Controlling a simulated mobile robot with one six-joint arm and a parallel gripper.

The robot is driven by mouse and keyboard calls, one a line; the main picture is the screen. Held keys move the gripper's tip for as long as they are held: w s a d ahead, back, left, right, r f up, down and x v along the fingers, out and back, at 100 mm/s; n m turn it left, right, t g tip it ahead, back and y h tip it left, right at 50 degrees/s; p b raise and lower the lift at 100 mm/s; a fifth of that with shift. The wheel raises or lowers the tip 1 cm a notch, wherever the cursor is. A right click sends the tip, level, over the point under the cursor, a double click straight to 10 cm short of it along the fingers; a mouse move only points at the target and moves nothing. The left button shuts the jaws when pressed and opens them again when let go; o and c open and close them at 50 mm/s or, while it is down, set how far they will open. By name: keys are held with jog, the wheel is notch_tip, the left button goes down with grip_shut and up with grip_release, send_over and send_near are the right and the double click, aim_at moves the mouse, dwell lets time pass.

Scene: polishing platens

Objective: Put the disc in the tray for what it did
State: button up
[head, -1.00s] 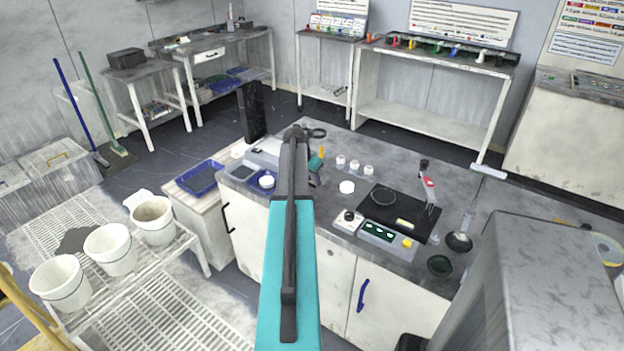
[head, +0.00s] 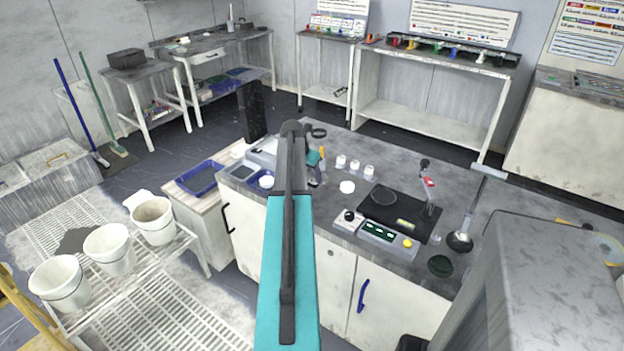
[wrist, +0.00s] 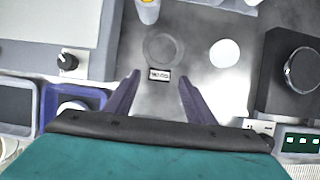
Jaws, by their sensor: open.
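A white disc (head: 347,187) lies flat on the grey bench top; the wrist view shows it as a plain white disc (wrist: 224,53) ahead and to the right of my fingers. A blue tray (head: 254,185) at the bench's left end holds another white round thing (head: 267,181); the tray also shows in the wrist view (wrist: 95,95), left of my gripper. A dark grey tray (wrist: 15,106) sits beside it. My gripper (wrist: 159,76) is open and empty, over a small label and a grey ring mark (wrist: 162,48). My arm hides much of it in the head view.
A black plate (head: 400,212) with a round platen stands right of the disc. White cups (head: 355,165) stand behind. A ladle (head: 460,240) lies to the right.

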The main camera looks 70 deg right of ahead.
jog(key=s+b+v, duration=0.1)
jog(key=v, duration=0.7)
jog(key=shift+w+a+r, duration=0.25)
jog(key=shift+w+r, duration=0.1)
jog(key=shift+w, duration=0.15)
dwell(0.4)
